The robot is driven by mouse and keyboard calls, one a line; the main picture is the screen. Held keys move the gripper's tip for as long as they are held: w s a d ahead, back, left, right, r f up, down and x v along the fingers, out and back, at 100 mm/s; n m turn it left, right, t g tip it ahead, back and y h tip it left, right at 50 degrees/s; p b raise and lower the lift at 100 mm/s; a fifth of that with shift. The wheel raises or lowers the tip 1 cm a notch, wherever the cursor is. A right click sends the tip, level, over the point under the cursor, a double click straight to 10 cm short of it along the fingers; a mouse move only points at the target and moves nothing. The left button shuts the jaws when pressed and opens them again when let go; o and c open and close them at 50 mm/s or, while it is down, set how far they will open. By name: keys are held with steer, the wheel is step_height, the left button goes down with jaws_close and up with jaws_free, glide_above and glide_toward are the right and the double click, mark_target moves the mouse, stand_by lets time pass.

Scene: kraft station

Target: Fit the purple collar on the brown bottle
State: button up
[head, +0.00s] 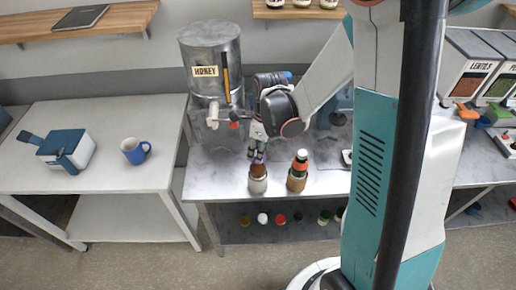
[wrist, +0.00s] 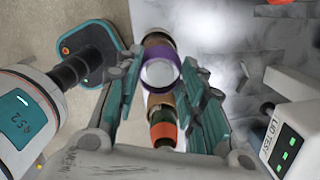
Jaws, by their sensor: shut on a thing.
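My gripper (wrist: 161,66) is shut on the purple collar (wrist: 146,74), a ring held between the fingertips in the wrist view. A pale, bright surface shows through its opening. The collar is too small to make out there. Brown also shows beyond the collar in the wrist view (wrist: 156,39). I cannot tell whether the collar touches the bottle.
Close on the right stands another bottle (head: 297,183) with green and orange parts; its orange band shows in the wrist view (wrist: 163,131). A honey tank (head: 210,55) with a tap stands behind left. A blue mug (head: 134,152) is on the left table (head: 100,115).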

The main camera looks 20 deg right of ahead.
steer(key=shift+f+b, duration=0.65)
steer(key=shift+b, duration=0.05)
steer(key=o, duration=0.7)
steer(key=shift+o, duration=0.2)
steer(key=o, duration=0.6)
steer(key=shift+c, duration=0.2)
steer(key=shift+r, duration=0.2)
steer(key=shift+r+p, duration=0.35)
steer(key=shift+r+p, duration=0.5)
steer(key=shift+r, duration=0.5)
